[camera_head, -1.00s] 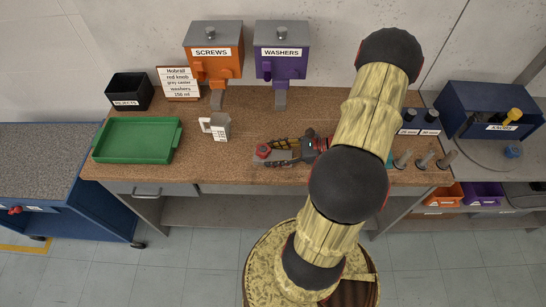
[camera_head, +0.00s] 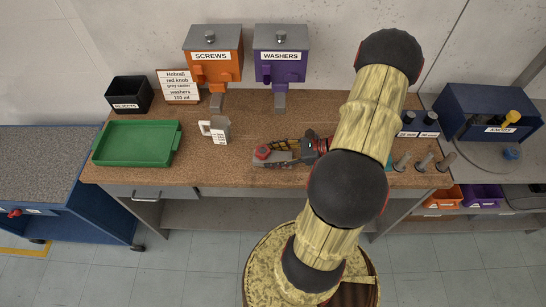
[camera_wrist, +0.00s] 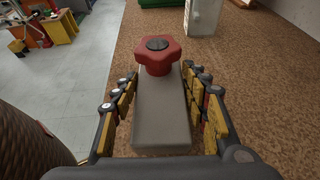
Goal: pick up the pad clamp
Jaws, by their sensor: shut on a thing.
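The pad clamp (camera_wrist: 162,112) is a grey block-like body with a red lobed knob on top at its far end. In the wrist view it lies lengthwise between the two fingers of my gripper (camera_wrist: 162,105), which are shut on its sides. In the head view my gripper (camera_head: 290,150) reaches left from the arm, low over the brown worktop, and the clamp's red knob (camera_head: 262,152) shows at its tip. Much of the clamp's body is hidden by the fingers there. I cannot tell whether the clamp touches the worktop.
Orange screws (camera_head: 212,70) and purple washers (camera_head: 280,68) dispensers stand behind. Upright pegs (camera_head: 423,161) are at right. The worktop (camera_head: 225,172) is bare in front of the cup.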

